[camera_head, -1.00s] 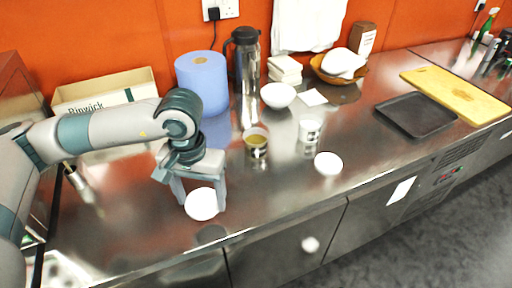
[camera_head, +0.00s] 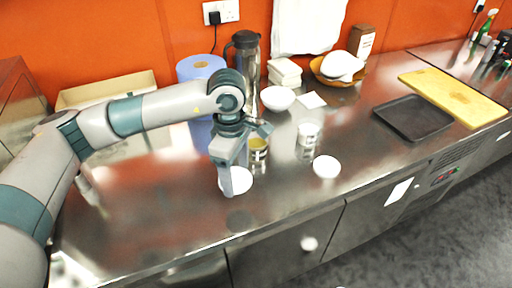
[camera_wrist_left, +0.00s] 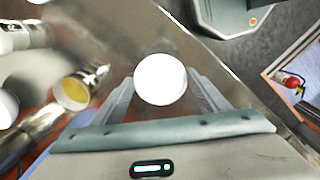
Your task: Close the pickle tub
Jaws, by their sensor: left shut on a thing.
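The open pickle tub (camera_head: 259,146) stands on the steel counter, with yellow-brown contents showing. It also shows left of my fingers in the wrist view (camera_wrist_left: 75,92). My left gripper (camera_head: 229,188) is shut on a round white lid (camera_head: 241,181), held in front of the tub and apart from it. In the wrist view the lid (camera_wrist_left: 160,79) sits between the two fingers. Part of the lid is hidden by a finger in the head view. A second white disc (camera_head: 326,167) lies on the counter to the right. My right gripper is out of view.
A white tub (camera_head: 308,132) stands right of the pickle tub, and a white bowl (camera_head: 277,98) behind it. A black tray (camera_head: 414,117) lies right. The counter's front strip is clear.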

